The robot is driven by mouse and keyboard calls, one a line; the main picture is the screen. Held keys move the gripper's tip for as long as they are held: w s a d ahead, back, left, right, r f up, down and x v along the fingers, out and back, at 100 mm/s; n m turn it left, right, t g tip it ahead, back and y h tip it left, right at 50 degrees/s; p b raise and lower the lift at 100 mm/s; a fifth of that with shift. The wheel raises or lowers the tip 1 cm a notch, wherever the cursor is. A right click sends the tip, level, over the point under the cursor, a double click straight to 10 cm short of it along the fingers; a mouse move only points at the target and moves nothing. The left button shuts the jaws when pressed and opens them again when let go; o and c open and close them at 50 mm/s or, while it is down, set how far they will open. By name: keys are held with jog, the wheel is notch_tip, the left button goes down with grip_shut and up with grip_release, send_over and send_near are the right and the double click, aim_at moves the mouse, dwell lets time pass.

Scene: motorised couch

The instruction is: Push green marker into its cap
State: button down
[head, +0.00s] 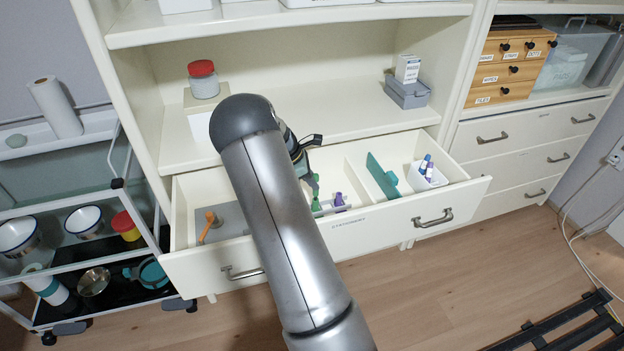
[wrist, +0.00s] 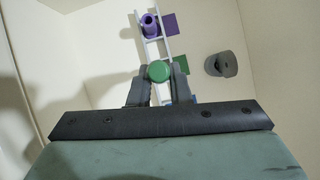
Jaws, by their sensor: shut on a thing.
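In the wrist view the round green end of the green marker (wrist: 158,71) sits between the two dark fingers of my gripper (wrist: 160,88), which are shut on it. In the head view my gripper (head: 314,183) reaches down into the open drawer, and a bright green piece (head: 316,204) shows just below it. A white rack (wrist: 141,18) lies beneath, with purple, green (wrist: 183,65) and blue squares along its side. A purple piece (wrist: 150,25) stands in it. The green marker's lower end and its cap are hidden, so I cannot tell whether they touch.
The drawer (head: 405,210) also holds an orange-headed tool (head: 209,219), an upright teal piece (head: 382,176) and a white cup (head: 420,176) with markers. A grey ring (wrist: 220,64) lies right of the rack. The shelf (head: 350,127) overhangs the drawer's back.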

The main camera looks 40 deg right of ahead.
jog(key=shift+f+b, duration=0.45)
jog(key=shift+f, duration=0.6)
jog(key=c, duration=1.3)
grip_release()
jog(key=shift+o, duration=0.2)
jog(key=p+v, duration=0.1)
jog(key=v, duration=1.6)
jog(key=shift+r, duration=0.2)
